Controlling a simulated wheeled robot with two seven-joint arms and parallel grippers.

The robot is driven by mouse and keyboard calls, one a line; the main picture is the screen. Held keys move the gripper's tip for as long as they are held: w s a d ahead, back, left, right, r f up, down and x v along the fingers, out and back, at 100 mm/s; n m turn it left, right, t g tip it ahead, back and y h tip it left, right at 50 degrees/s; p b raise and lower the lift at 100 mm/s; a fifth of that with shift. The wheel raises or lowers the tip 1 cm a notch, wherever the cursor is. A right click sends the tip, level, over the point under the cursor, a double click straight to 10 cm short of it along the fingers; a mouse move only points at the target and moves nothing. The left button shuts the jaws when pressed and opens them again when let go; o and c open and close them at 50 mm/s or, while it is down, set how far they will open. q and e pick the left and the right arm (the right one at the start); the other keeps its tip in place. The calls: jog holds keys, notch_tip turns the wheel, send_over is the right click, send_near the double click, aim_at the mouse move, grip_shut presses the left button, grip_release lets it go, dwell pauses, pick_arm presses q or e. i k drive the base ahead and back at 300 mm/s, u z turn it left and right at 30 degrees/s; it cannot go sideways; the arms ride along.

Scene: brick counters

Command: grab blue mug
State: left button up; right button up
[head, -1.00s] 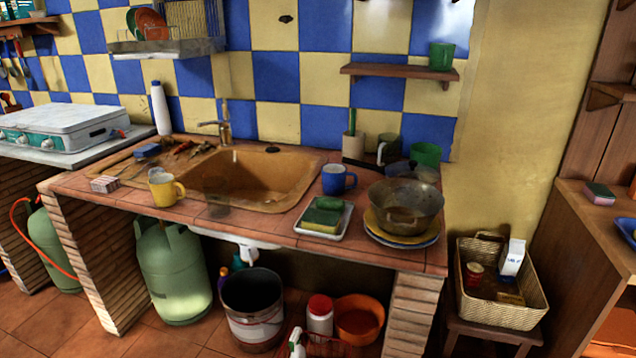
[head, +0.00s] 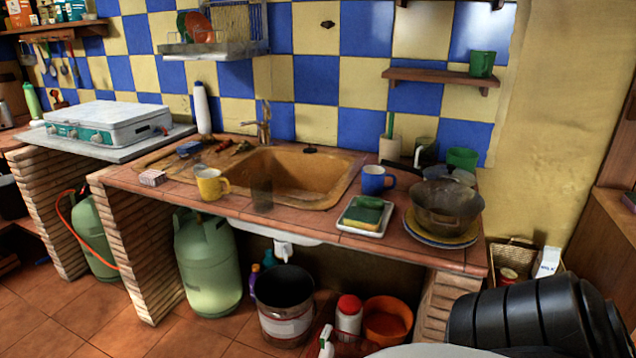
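The blue mug (head: 376,180) stands upright on the tiled counter (head: 330,226), just right of the sink (head: 290,176). Its handle points right. A sponge tray (head: 363,217) lies in front of it, and a dark metal pot (head: 447,206) on stacked plates stands to its right. A black ribbed part of my own arm shows at the lower right of the head view, in front of the counter's right end. Neither of my grippers is in view.
A yellow mug (head: 211,184) and a dim glass (head: 262,194) stand left of the sink's front. A green cup (head: 462,159) stands behind the pot. A shelf (head: 442,76) hangs above. Below are a gas bottle (head: 208,262) and a bucket (head: 286,305).

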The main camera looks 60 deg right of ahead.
aim_at(372, 176)
jog(key=i, duration=2.4)
jog(key=z, duration=2.8)
